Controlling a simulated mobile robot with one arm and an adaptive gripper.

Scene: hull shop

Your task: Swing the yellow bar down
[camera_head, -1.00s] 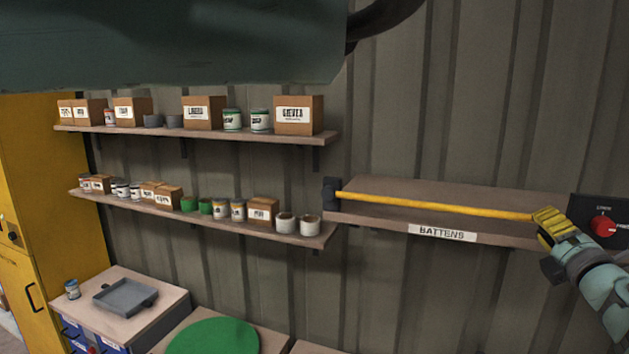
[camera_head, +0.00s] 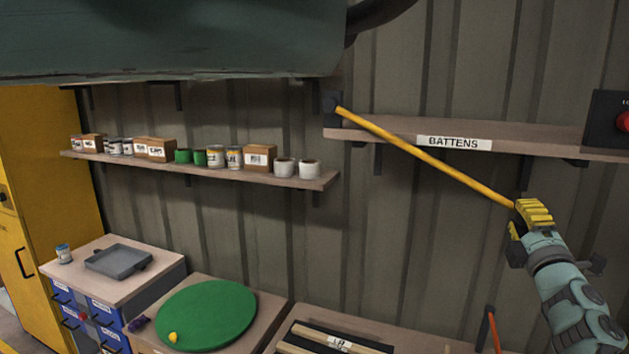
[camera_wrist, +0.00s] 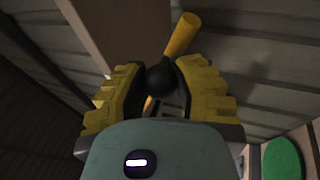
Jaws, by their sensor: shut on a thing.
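The yellow bar (camera_head: 430,159) slants down to the right from a dark pivot block (camera_head: 331,109) at the left end of the battens shelf. Its free end is below the shelf's front edge. My gripper (camera_head: 524,212), with yellow ribbed fingers, is shut on that free end. In the wrist view, my gripper (camera_wrist: 165,85) has a black ball (camera_wrist: 168,79) between its fingers, and the yellow bar (camera_wrist: 182,36) shows behind it. The exact contact is partly hidden by the fingers.
The shelf labelled BATTENS (camera_head: 560,144) runs along the wall above my gripper. A dark box with a red knob (camera_head: 624,122) is at its right end. A round green top (camera_head: 207,314) and a bench with battens (camera_head: 335,338) stand below. The wall beneath the bar is clear.

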